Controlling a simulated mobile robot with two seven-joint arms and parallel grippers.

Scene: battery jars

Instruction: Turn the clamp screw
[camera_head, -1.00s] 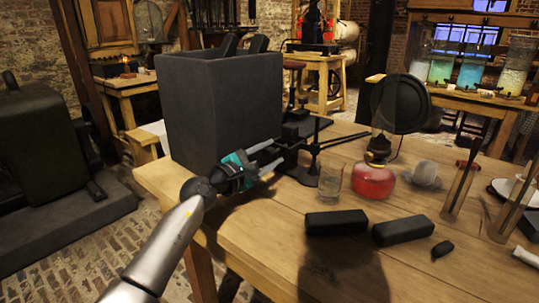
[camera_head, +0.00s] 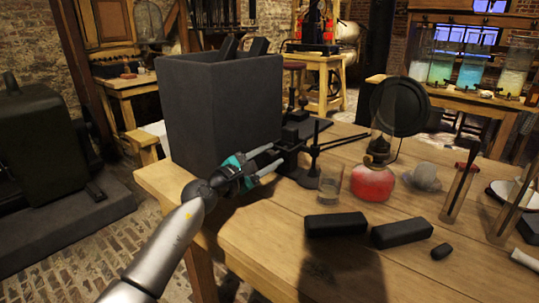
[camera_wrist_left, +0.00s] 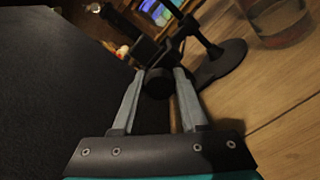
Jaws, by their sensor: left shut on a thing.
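The clamp screw (camera_wrist_left: 158,84) shows in the left wrist view as a dark round knob between the fingertips of my left gripper (camera_wrist_left: 158,76). The pale fingers lie on either side of it and are shut on it. In the head view my left gripper (camera_head: 276,156) reaches from the left to the black clamp stand (camera_head: 291,142), beside the tall dark box. The screw itself is too small and hidden by the fingers to make out there. My right gripper is not in view.
The tall dark box (camera_head: 215,115) stands close behind my left gripper. A glass (camera_head: 331,184), a lamp with red liquid (camera_head: 372,182) and black blocks (camera_head: 336,223) stand on the wooden table (camera_head: 270,240) to the right.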

